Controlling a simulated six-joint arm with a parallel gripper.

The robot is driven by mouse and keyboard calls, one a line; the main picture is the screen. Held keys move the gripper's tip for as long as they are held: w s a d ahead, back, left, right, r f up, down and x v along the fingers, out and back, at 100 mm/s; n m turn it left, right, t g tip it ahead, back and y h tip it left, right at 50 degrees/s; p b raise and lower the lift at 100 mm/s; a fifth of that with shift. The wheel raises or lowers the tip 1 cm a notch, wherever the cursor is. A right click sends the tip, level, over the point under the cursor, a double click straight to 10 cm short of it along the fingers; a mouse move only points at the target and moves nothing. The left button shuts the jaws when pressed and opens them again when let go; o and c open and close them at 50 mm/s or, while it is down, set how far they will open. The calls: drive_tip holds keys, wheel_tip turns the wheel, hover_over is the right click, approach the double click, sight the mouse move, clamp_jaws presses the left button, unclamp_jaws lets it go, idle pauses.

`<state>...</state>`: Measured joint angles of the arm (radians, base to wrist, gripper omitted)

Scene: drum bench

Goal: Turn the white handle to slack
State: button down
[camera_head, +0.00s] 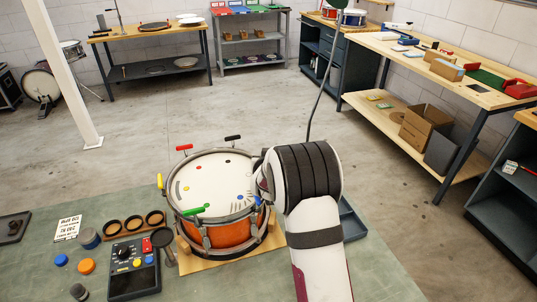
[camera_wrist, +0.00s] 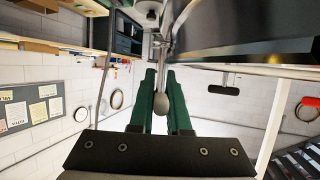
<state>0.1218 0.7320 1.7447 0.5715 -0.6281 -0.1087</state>
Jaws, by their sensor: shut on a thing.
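The drum (camera_head: 215,182) with a white head and orange shell stands on a wooden base on the bench mat, with coloured handles around its rim. In the wrist view, the green fingers of my gripper (camera_wrist: 163,78) are shut on a pale, rounded handle end (camera_wrist: 160,104), which looks like the white handle. The rest of that handle is hard to make out. In the head view my arm hides the gripper and the white handle at the drum's right side.
A red handle (camera_head: 184,148), black handle (camera_head: 232,138), yellow handle (camera_head: 160,181) and green handle (camera_head: 196,210) stand around the rim. A black control box (camera_head: 133,270) and a ring holder (camera_head: 133,224) lie to the left. A blue-grey tray (camera_head: 352,220) is behind my arm.

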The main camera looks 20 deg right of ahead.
drive_tip(key=shift+n+y, duration=0.3)
drive_tip(key=a+n+g+y, duration=0.1)
drive_tip(key=n+y, duration=0.3)
drive_tip(key=n+g+y, duration=0.1)
drive_tip(key=n+y, duration=0.3)
drive_tip(key=a+n+g+y, duration=0.1)
drive_tip(key=n+y, duration=0.3)
drive_tip(key=y, duration=0.1)
drive_tip(key=shift+s+a, duration=0.3)
drive_tip(key=shift+a, duration=0.05)
drive_tip(key=shift+s+a+n+g+y, duration=0.15)
drive_tip(key=shift+a+n+g+y, duration=0.05)
drive_tip(key=shift+n+g+y, duration=0.55)
drive_tip(key=shift+s+a+n+g+y, duration=0.15)
drive_tip(key=shift+n+g+y, duration=0.45)
drive_tip(key=shift+n, duration=0.25)
drive_tip(key=shift+a+r, duration=0.1)
drive_tip(key=c, duration=0.9)
unclamp_jaws()
